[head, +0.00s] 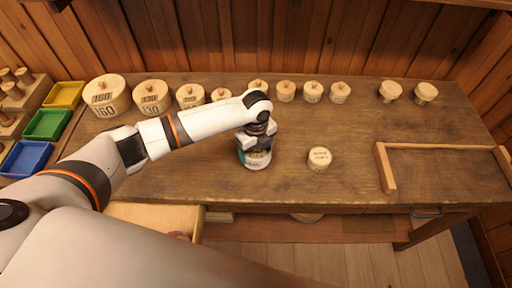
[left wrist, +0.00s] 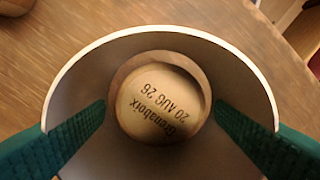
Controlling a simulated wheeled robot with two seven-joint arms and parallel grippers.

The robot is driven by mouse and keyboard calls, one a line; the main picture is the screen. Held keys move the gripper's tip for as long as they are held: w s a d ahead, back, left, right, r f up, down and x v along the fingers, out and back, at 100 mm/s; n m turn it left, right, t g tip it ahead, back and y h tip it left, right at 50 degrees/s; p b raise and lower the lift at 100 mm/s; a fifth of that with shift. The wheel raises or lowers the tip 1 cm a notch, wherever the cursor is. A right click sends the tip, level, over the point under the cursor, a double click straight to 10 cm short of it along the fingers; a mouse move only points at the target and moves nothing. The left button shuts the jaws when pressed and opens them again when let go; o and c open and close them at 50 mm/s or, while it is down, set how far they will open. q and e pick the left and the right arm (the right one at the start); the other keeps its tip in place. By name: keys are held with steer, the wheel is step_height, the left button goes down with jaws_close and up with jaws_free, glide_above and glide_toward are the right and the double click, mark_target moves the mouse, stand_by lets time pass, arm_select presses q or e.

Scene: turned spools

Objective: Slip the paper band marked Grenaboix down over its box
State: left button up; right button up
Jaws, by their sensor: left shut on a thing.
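In the left wrist view the band (left wrist: 160,35) is a wide ring with a white rim, with a green finger at each side. Through it I see the round wooden box (left wrist: 160,105), its lid printed "Grenaboix 20 AUG 26". The lid lies inside the band's outline, with a brown strip around part of it. The band hides this box in the head view. I cannot tell how far down the band is. My right gripper is out of view.
Another round lidded box (head: 320,158) stands to the right. Several round boxes line the back, the largest (head: 106,95) at left. Yellow, green (head: 47,124) and blue trays sit at far left. A wooden frame (head: 386,167) lies at right. Bare table (head: 330,122) lies between.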

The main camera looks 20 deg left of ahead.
arm_select(q)
steer(key=shift+f, duration=0.25)
stand_by(0.5)
steer(key=o, duration=1)
steer(key=shift+r, duration=0.15)
steer(key=shift+r+p, duration=0.65)
steer(key=shift+p, duration=0.35)
